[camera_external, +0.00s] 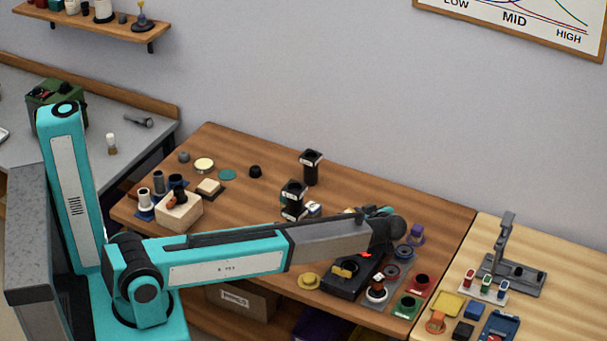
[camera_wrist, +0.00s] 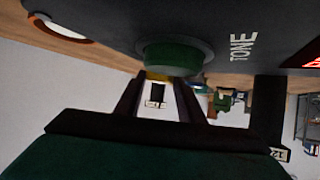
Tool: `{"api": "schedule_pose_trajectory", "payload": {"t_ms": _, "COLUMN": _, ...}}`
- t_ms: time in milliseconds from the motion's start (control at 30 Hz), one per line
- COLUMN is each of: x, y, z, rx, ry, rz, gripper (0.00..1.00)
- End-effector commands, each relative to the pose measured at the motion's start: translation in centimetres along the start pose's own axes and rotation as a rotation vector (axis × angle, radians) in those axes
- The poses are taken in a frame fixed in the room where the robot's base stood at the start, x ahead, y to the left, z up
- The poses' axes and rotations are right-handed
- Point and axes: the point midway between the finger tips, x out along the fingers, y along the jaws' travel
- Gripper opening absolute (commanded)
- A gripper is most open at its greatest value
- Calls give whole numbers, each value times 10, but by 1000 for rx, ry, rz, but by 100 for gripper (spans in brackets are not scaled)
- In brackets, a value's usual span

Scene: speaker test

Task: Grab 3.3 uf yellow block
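My gripper (camera_wrist: 158,88) shows in the wrist view with its two dark fingers apart. A small strip of yellow (camera_wrist: 157,76) lies between the fingertips, partly hidden by a green knob; I cannot tell whether the fingers touch it. A small white patch with dark marks (camera_wrist: 155,104) shows in the gap, unreadable. In the external view my gripper is mostly hidden behind my wrist at the back of the right part of the wooden table. A yellow piece (camera_external: 345,270) lies on a black box (camera_external: 343,285). No 3.3 uF label is readable.
A dark panel marked TONE (camera_wrist: 200,25) with the green knob (camera_wrist: 172,55) is very close to the fingers. A yellow round part (camera_external: 308,281), a red part (camera_external: 420,283) and a green part (camera_external: 407,306) stand near the table's front. A yellow tray (camera_external: 447,304) is on the right table.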

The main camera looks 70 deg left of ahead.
Motion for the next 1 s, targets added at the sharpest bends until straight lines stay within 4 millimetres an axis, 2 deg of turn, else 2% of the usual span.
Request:
{"api": "schedule_pose_trajectory", "payload": {"t_ms": 567, "x": -4, "y": 0, "z": -6, "rx": -1, "ry": 0, "rz": 0, "gripper": 13}}
{"api": "schedule_pose_trajectory", "payload": {"t_ms": 767, "x": -12, "y": 0, "z": -22, "rx": -3, "ry": 0, "rz": 0, "gripper": 13}}
{"api": "schedule_pose_trajectory", "payload": {"t_ms": 1000, "x": -26, "y": 0, "z": -48, "rx": -2, "ry": 0, "rz": 1, "gripper": 13}}
